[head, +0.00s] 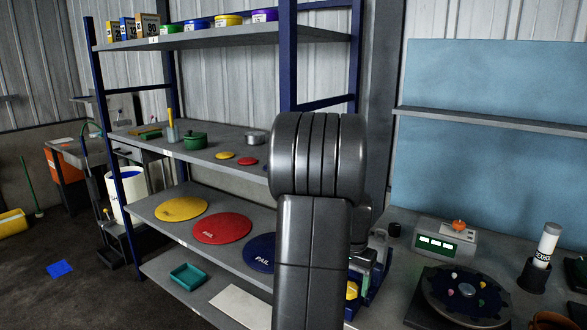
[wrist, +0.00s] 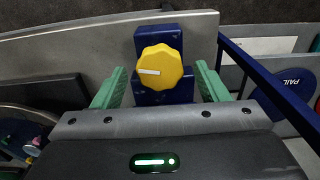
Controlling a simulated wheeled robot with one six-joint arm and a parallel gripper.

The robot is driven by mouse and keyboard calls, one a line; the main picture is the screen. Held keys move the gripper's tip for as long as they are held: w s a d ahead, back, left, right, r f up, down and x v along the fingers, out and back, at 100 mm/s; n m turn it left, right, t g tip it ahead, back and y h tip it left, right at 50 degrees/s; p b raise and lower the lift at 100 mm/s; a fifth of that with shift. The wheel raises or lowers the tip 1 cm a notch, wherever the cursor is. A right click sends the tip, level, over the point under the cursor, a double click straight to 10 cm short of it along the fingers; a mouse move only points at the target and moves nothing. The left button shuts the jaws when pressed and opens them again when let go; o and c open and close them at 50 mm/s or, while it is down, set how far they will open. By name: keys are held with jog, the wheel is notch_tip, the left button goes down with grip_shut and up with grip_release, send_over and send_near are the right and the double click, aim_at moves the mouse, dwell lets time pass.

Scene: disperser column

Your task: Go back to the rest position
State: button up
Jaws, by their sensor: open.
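In the wrist view, my gripper (wrist: 161,70) has its two green fingers spread apart and nothing held between them. A yellow knob (wrist: 160,67) with a white pointer line sits on a dark blue mount (wrist: 181,92) and shows in the gap between the fingers. I cannot tell how far the fingertips are from it. In the head view my dark arm stands upright in the middle and hides most of my gripper. Part of the yellow knob (head: 352,290) shows just right of the arm.
A blue-framed shelf rack (head: 288,60) with tins, pots and round lids stands left of my arm. On the bench at right are a scale (head: 445,241), a dark turntable (head: 440,300) and a white tube (head: 548,242). A blue panel (head: 490,75) stands behind. Open floor lies at far left.

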notch_tip(320, 180, up, 13)
notch_tip(320, 180, down, 14)
jog(key=shift+r, duration=0.25)
jog(key=shift+f, duration=0.25)
jog(key=n, duration=1)
jog(key=shift+d, duration=0.1)
jog(key=n, duration=0.5)
jog(key=shift+n, duration=0.3)
jog(key=n, duration=0.4)
jog(key=shift+n+b, duration=0.4)
jog(key=shift+r, duration=0.2)
